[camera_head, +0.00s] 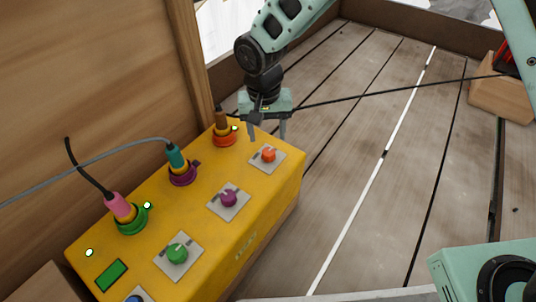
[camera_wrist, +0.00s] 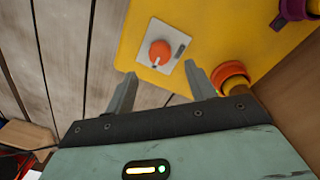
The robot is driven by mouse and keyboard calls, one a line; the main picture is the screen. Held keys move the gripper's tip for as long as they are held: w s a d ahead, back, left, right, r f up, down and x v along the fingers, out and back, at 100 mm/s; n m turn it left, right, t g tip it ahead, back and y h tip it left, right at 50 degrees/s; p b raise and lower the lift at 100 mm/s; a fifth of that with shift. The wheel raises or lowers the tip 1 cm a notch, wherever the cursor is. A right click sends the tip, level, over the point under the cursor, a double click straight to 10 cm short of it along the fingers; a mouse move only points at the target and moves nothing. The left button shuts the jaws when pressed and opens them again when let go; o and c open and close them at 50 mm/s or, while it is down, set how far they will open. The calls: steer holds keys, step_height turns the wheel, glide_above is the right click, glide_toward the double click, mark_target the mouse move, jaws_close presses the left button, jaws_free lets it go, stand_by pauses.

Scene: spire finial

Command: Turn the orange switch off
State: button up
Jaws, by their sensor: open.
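The orange switch (camera_head: 268,154) is a round knob on a grey square plate at the far right end of the yellow box (camera_head: 240,232). In the wrist view the orange switch (camera_wrist: 160,53) lies ahead of the fingertips, with a pale mark on its lower edge and a dark slot beside it on the plate. My gripper (camera_head: 268,137) is above the box's far end, close to the switch. In the wrist view my gripper (camera_wrist: 160,75) is open and empty, its fingers apart on either side of the switch's line. I see no contact with the knob.
Purple (camera_head: 229,198) and green (camera_head: 177,253) knobs sit on the same box. An orange socket with a brown plug (camera_head: 222,131) stands near the gripper. Purple and green sockets with cabled plugs line the back. A wooden wall (camera_head: 95,70) rises behind; plank floor (camera_head: 365,160) is open to the right.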

mark_target(269, 151)
steer(key=f+b, duration=0.1)
steer(key=f, duration=0.2)
steer(key=f+b, duration=0.1)
steer(key=f, duration=0.2)
steer(key=shift+d+f+b, duration=0.2)
steer(key=shift+f+b, duration=0.05)
steer(key=shift+b, duration=0.1)
steer(key=shift+r, duration=0.1)
steer(key=c, duration=1)
